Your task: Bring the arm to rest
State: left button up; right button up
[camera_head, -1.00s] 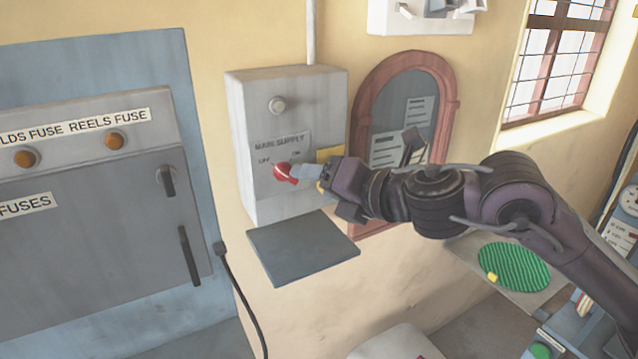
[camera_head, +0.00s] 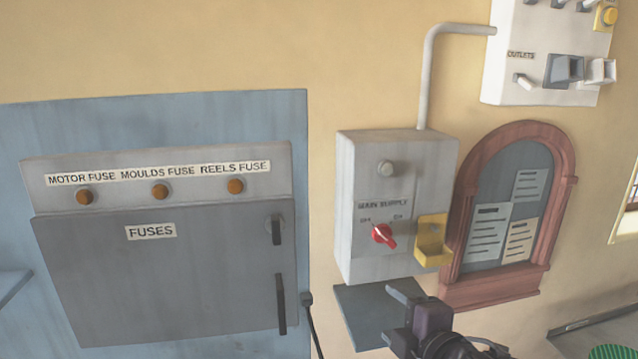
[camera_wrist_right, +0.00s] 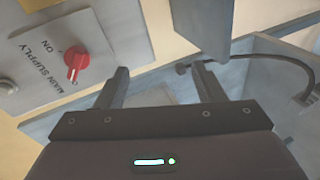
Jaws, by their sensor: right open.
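My right gripper (camera_head: 398,318) is at the lower middle of the head view, in front of the shelf under the main supply box and below its red knob. Its two fingers are apart with nothing between them, and the wrist view also shows the empty gap (camera_wrist_right: 160,82). The red knob (camera_head: 383,235) on the grey main supply box (camera_head: 365,180) stands free of the fingers. It also shows in the wrist view (camera_wrist_right: 77,64), left of the fingers. My left gripper is not in view.
A yellow bracket (camera_head: 432,250) juts from the box's right side. A blue-grey shelf (camera_head: 362,310) lies below the box. An arched notice board (camera_head: 565,195) is to the right, a grey fuse cabinet (camera_head: 150,280) to the left. A white outlets panel (camera_head: 515,80) is at upper right.

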jog(key=s+d+f+m+g+h, duration=0.1)
jog(key=s+d+f+m+g, duration=0.1)
jog(key=s+f+m+g, duration=0.35)
jog(key=s+d+f+m+g+h, duration=0.2)
jog(key=s+d+f+m, duration=0.1)
jog(key=s+f+m, duration=0.6)
jog(key=s+d+f+m+g+h, duration=0.1)
jog(key=s+d+f+m+g, duration=0.2)
jog(key=s+f, duration=0.45)
notch_tip(320, 180, down, 29)
jog(key=w+a, duration=0.1)
jog(key=s+d+f+g, duration=0.1)
jog(key=s+f, duration=0.8)
jog(key=f, duration=0.4)
jog(key=shift+s+d+f+g, duration=0.15)
jog(key=shift+s+f+g, duration=0.15)
jog(key=shift+s+g, duration=0.05)
jog(key=shift+g, duration=0.3)
jog(key=s+f, duration=0.2)
jog(key=s, duration=0.1)
jog(key=s+d+f, duration=0.1)
jog(key=s+f, duration=0.1)
jog(key=s, duration=0.2)
jog(key=s+d+f, duration=0.1)
jog(key=s+f, duration=0.1)
jog(key=s, duration=0.1)
jog(key=shift+s+f, duration=0.15)
jog(key=shift+s, duration=0.25)
jog(key=shift+c, duration=0.2)
